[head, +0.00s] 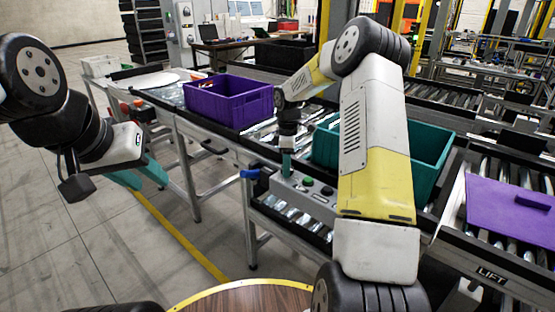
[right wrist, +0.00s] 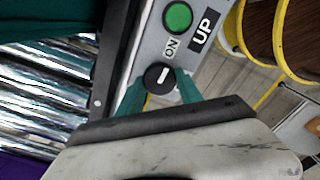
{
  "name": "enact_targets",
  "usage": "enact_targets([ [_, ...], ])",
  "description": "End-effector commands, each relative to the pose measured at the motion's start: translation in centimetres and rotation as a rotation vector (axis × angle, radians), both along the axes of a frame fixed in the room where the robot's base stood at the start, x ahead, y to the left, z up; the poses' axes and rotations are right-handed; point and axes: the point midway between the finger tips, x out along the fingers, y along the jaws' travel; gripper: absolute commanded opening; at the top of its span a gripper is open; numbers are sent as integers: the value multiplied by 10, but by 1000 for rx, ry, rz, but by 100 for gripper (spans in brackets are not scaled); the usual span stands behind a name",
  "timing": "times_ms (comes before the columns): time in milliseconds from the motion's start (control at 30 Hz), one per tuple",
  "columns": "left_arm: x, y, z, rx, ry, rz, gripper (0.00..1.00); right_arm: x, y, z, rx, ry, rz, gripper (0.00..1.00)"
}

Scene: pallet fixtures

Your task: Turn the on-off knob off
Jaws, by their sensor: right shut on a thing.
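The on-off knob (right wrist: 158,77) is a round black dial with a white mark slanting up to the right in the right wrist view. It sits on a grey control box (head: 315,202), below the "ON" label (right wrist: 171,46). My right gripper (right wrist: 160,92) has its teal fingers on either side of the knob, shut on it. In the head view my right gripper (head: 287,165) reaches down to the box's left end, and the knob is hidden there. My left gripper (head: 140,178) hangs empty over the floor at the left, its teal fingers apart.
A green button (right wrist: 177,17) beside an "UP" label (right wrist: 205,30) is close to the knob. A teal crate (head: 430,165) stands behind the box on the rollers. A purple crate (head: 230,103) is further back. A purple panel (head: 505,212) lies at right.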

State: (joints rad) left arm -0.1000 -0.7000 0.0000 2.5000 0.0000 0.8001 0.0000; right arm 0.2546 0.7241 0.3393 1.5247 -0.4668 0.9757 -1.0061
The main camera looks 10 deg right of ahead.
Motion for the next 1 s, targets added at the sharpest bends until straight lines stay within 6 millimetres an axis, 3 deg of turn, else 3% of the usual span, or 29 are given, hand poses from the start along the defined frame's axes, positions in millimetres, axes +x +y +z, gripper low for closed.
enact_targets([
  [1000, 0, 0, 0, 0, 0, 0, 36, 2, -1, 1, 0, -3, -885, 2],
])
